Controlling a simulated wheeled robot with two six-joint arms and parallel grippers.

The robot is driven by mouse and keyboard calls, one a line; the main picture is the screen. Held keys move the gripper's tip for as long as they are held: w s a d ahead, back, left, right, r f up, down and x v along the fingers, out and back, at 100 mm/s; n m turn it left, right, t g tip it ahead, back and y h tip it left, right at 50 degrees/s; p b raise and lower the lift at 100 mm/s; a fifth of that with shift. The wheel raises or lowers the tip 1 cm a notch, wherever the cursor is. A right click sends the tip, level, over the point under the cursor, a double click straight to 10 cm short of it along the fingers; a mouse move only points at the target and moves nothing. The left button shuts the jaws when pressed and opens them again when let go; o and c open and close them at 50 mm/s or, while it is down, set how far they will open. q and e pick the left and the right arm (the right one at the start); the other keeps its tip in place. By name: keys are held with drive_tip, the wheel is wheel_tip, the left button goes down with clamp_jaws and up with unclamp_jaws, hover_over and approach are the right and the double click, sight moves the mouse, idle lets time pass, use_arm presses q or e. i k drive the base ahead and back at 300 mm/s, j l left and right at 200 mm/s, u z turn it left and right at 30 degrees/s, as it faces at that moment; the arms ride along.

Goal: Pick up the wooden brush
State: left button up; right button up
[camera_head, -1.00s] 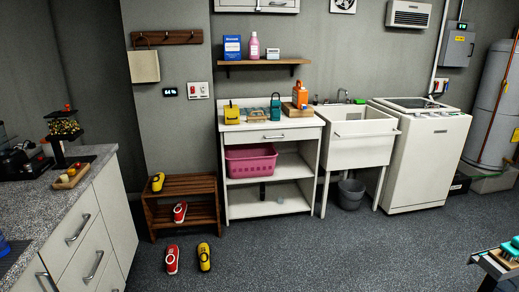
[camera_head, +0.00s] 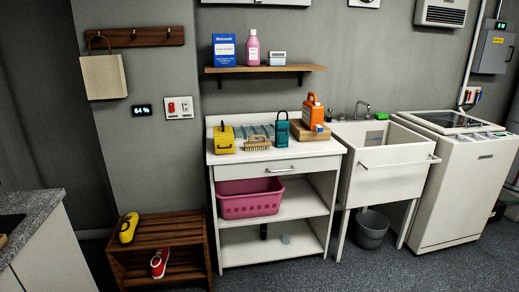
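A wooden brush (camera_head: 257,143) with pale bristles lies on the white cabinet's top (camera_head: 230,158), near its front edge. It sits between a yellow box-like item (camera_head: 224,139) on its left and a teal item with a handle (camera_head: 281,130) on its right. A striped cloth or tray (camera_head: 256,130) lies behind it. Neither of my grippers shows in the view.
An orange bottle (camera_head: 312,112) stands on a wooden block at the cabinet's right. A white sink (camera_head: 386,156) and washing machine (camera_head: 450,185) stand farther right. A wooden shoe rack (camera_head: 172,234) stands left. A grey-topped counter (camera_head: 38,213) edges in at lower left.

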sight(250, 145)
drive_tip(key=i+l+z, duration=0.15)
drive_tip(key=i+z, duration=0.3)
drive_tip(key=i, duration=0.4)
drive_tip(key=i+j+z, duration=0.1)
drive_tip(key=i+z, duration=0.35)
drive_tip(key=i, duration=0.4)
